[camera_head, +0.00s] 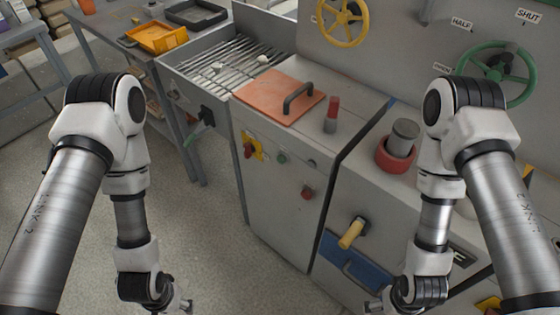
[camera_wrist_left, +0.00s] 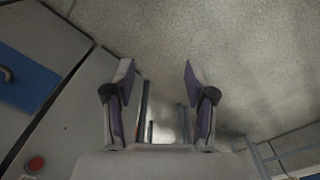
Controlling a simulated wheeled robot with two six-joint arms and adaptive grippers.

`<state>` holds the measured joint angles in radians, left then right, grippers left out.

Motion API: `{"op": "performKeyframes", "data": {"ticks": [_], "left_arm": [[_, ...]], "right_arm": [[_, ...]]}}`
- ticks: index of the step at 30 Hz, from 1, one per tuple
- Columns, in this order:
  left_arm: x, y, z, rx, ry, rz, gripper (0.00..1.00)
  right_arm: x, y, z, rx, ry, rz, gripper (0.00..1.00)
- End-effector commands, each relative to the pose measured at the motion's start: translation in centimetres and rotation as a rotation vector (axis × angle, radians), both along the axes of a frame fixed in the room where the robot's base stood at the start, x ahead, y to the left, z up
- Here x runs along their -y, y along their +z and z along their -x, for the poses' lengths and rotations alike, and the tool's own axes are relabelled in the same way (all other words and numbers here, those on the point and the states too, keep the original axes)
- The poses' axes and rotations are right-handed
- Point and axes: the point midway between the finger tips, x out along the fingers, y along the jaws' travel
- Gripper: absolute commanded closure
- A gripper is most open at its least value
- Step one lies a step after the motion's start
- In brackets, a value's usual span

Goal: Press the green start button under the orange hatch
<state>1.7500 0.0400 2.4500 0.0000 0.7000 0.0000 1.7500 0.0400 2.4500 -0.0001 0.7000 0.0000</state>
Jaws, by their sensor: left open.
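The orange hatch (camera_head: 262,98) with a black handle lies closed on top of the grey cabinet in the head view. The small green button (camera_head: 282,158) sits on the cabinet's front below the hatch. My left gripper (camera_wrist_left: 158,85) is open and empty, with the floor between its fingers in the wrist view. In the head view it is mostly cut off at the bottom edge, low in front of the cabinet and apart from the button. My right gripper (camera_head: 374,303) is barely in view at the bottom edge; its jaws cannot be made out.
A red button (camera_head: 307,192) is lower right of the green one and also shows in the wrist view (camera_wrist_left: 36,163). A red-and-yellow switch (camera_head: 250,149) is to its left. A yellow lever (camera_head: 352,233) and blue panel (camera_head: 350,263) are at right. Floor (camera_head: 215,240) is clear at left.

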Motion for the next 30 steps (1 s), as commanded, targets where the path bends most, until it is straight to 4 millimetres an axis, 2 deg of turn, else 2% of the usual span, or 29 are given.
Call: {"op": "performKeyframes", "data": {"ticks": [9, 10, 14, 15, 30], "left_arm": [[0.0, 0.0, 0.0, 0.0, 0.0, 0.0, 0.45], [0.0, 0.0, 0.0, 0.0, 0.0, 0.0, 0.48], [0.0, 0.0, 0.0, 0.0, 0.0, 0.0, 0.94], [0.0, 0.0, 0.0, 0.0, 0.0, 0.0, 1.0], [0.0, 0.0, 0.0, 0.0, 0.0, 0.0, 1.0]], "right_arm": [[0.0, 0.0, 0.0, 0.0, 0.0, 0.0, 0.08], [0.0, 0.0, 0.0, 0.0, 0.0, 0.0, 0.08], [0.0, 0.0, 0.0, 0.0, 0.0, 0.0, 0.08], [0.0, 0.0, 0.0, 0.0, 0.0, 0.0, 0.08], [0.0, 0.0, 0.0, 0.0, 0.0, 0.0, 0.08]]}}
